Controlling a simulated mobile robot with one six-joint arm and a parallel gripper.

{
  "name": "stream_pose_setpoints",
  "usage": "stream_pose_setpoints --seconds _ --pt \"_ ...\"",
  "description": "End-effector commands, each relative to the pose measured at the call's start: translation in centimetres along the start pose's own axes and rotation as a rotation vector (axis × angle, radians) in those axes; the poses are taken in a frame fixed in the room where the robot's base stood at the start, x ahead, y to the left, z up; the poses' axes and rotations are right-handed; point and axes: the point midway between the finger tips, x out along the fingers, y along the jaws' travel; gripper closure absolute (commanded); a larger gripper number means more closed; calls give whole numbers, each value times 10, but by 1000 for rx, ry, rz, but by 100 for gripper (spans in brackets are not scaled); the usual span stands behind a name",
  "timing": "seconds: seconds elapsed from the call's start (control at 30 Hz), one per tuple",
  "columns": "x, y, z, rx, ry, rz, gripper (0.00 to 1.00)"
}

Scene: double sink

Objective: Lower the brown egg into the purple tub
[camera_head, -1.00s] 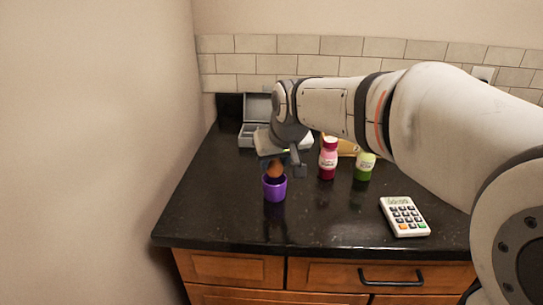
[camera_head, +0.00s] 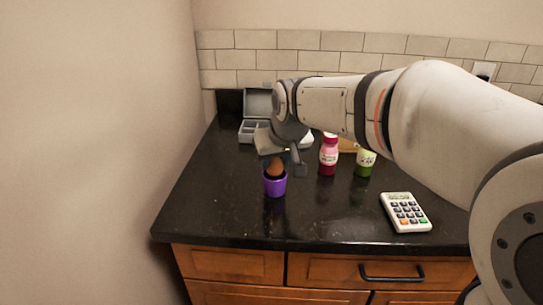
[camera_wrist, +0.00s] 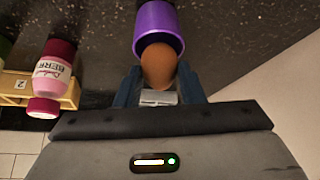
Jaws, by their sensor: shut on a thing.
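The brown egg (camera_head: 275,167) is at the mouth of the purple tub (camera_head: 275,187), which stands upright on the dark counter. My gripper (camera_head: 278,159) is above the tub and shut on the egg. In the wrist view the egg (camera_wrist: 159,66) sits between the two fingers of my gripper (camera_wrist: 159,92), its far end overlapping the opening of the purple tub (camera_wrist: 157,27). The egg's lower part is hidden by the tub's rim in the head view. I cannot tell whether it touches the tub.
A pink bottle (camera_head: 328,156) and a green bottle (camera_head: 366,163) stand right of the tub. A calculator (camera_head: 405,212) lies near the front right. A grey compartment box (camera_head: 256,130) is open at the back. The counter's front left is clear.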

Motion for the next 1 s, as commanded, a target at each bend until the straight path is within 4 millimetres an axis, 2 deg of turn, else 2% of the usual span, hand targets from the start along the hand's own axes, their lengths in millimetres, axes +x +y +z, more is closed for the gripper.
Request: stream_pose_setpoints --seconds 1.0 --pt "14 0 8 0 0 0 76"
